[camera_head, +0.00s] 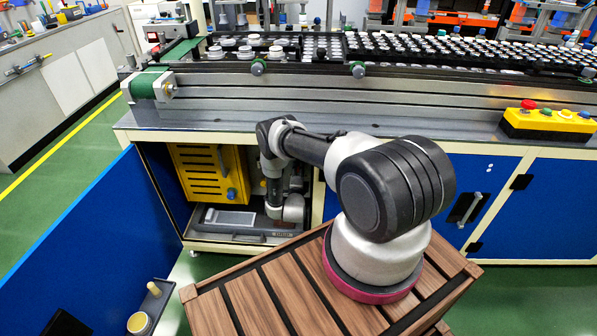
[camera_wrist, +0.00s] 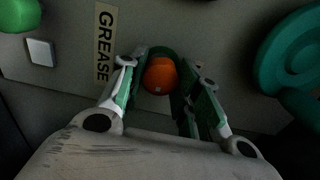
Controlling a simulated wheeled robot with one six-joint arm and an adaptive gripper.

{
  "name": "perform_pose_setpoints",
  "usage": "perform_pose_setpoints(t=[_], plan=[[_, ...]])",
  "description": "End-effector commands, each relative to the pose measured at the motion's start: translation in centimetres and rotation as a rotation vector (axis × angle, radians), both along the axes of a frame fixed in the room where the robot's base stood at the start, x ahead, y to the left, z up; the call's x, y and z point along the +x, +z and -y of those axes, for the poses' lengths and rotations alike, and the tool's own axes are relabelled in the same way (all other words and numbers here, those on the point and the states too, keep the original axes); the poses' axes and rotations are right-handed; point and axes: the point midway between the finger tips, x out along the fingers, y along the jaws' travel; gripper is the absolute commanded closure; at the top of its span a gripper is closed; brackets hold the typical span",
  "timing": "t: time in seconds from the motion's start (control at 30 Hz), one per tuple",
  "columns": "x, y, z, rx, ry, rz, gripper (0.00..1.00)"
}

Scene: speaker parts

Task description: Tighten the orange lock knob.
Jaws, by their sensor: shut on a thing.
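The orange lock knob (camera_wrist: 160,75) is in the wrist view, upper middle, on a grey panel beside a label reading GREASE (camera_wrist: 104,46). My gripper (camera_wrist: 163,82) is shut on it, with one green-padded finger at its left and one at its right. In the head view my arm reaches into the open cabinet under the conveyor bench. The knob and the fingertips cannot be made out there.
A yellow slotted box (camera_head: 205,172) stands inside the cabinet. The open blue door (camera_head: 85,250) is at the left. In the wrist view, a large green round part (camera_wrist: 268,62) is at the right and a green knob (camera_wrist: 18,13) at the upper left.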

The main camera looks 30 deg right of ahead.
Motion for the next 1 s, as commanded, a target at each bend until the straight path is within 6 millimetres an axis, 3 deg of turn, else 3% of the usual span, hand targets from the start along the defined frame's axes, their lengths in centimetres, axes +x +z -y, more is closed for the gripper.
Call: perform_pose_setpoints(t=[0.2, 0.23, 0.33, 0.73, 1.0], plan=[[-0.4, -0.4, -0.1, 0.0, 0.0, -0.009, 0.91], [-0.4, -0.4, -0.1, 0.0, 0.0, -0.01, 0.64], [-0.4, -0.4, -0.1, 0.0, 0.0, -0.009, 0.46], [-0.6, -0.2, -0.4, -0.001, 0.001, -0.006, 0.46], [-4.9, -0.2, -3.4, -0.001, 0.004, -0.009, 0.46]])
